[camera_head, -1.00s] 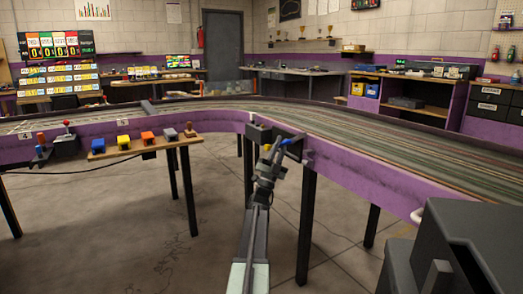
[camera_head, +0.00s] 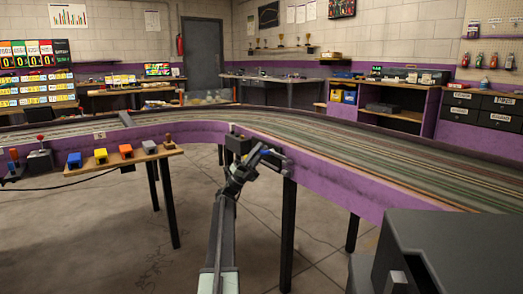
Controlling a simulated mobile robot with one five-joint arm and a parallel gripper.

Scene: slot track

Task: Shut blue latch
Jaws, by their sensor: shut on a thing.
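The blue latch (camera_head: 267,152) is on the purple outer wall of the track (camera_head: 330,183), just right of a small dark box (camera_head: 238,143). Only a short piece of its blue handle shows, and it looks nearly level. My gripper (camera_head: 257,152) is at the latch, at the end of my arm, which reaches up from the bottom of the picture. The jaws are shut on the latch. The fingers hide part of it, and whether it is fully seated cannot be made out.
A wooden shelf (camera_head: 120,161) at the left carries blue, yellow, orange and grey blocks. A joystick (camera_head: 40,150) stands left of it. Dark table legs (camera_head: 288,230) stand under the track, right of my arm.

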